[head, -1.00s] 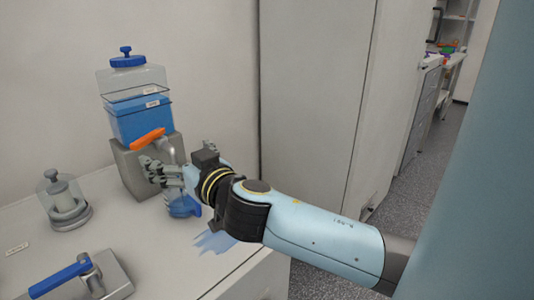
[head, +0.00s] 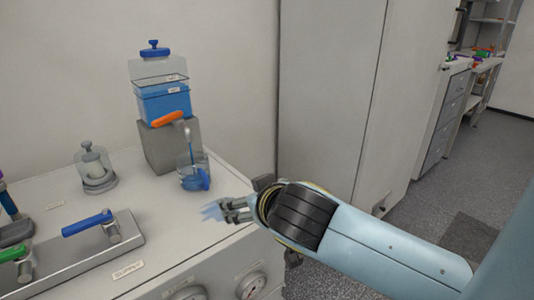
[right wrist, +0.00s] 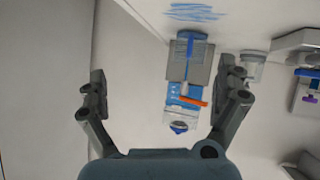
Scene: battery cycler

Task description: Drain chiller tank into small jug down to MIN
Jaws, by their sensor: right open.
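The chiller tank (head: 164,104) is a clear box of blue liquid with a blue knob on top. It stands on a grey block (head: 160,150). Two small labels on it are too small to read; the liquid surface lies near the lower one. An orange tap handle (head: 168,119) sits crosswise above a pale spout (head: 187,135). The small clear jug (head: 183,166) stands upright under the spout, with blue liquid low inside and a blue handle. My right gripper (head: 228,210) is open and empty, in front of the jug and apart from it. The right wrist view shows its spread fingers (right wrist: 160,88).
A blue puddle-like patch (head: 209,211) lies on the bench by my right gripper. A clear capped vessel (head: 95,168) stands left of the block. A blue lever valve (head: 87,223) and a green-handled one (head: 14,252) are at the front left. A tall cabinet (head: 330,90) stands right.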

